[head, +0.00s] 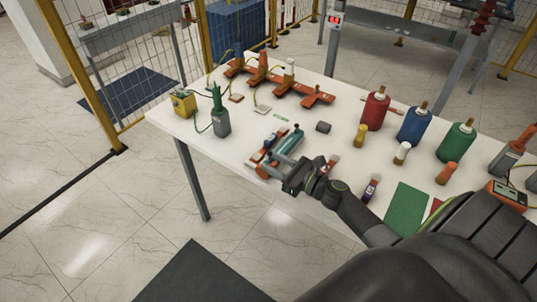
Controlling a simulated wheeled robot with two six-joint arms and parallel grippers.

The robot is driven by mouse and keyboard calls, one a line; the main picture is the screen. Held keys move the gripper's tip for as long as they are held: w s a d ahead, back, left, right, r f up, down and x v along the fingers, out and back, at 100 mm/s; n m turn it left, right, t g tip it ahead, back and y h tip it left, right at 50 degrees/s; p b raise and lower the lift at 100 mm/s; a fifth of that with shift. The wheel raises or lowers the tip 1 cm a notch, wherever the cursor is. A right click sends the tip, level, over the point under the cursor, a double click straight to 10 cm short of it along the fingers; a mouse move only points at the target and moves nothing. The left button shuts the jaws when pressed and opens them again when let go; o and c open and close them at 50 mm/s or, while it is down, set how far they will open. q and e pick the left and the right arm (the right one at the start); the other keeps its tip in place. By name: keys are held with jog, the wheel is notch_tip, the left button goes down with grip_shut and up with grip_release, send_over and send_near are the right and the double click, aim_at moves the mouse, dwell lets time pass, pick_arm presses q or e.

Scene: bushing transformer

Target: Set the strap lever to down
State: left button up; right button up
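A small device with a teal body (290,142) and orange-red parts lies at the front edge of the white table. A short lever with a dark knob (296,127) stands up at its far end. I cannot tell for certain which part is the strap lever, or its setting. My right gripper (273,164) is at the device's near end, with its grey fingers spread apart and partly covering it. No held object shows between the fingers; contact with the device is unclear. My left gripper is not in view.
The white table (335,105) holds red (375,110), blue (413,125) and green (456,142) bushings to the right. Orange cross-shaped stands (305,92) are at the back. A green mat (406,207) lies near my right arm.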

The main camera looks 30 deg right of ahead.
jog(key=shift+x, duration=1.3)
grip_shut()
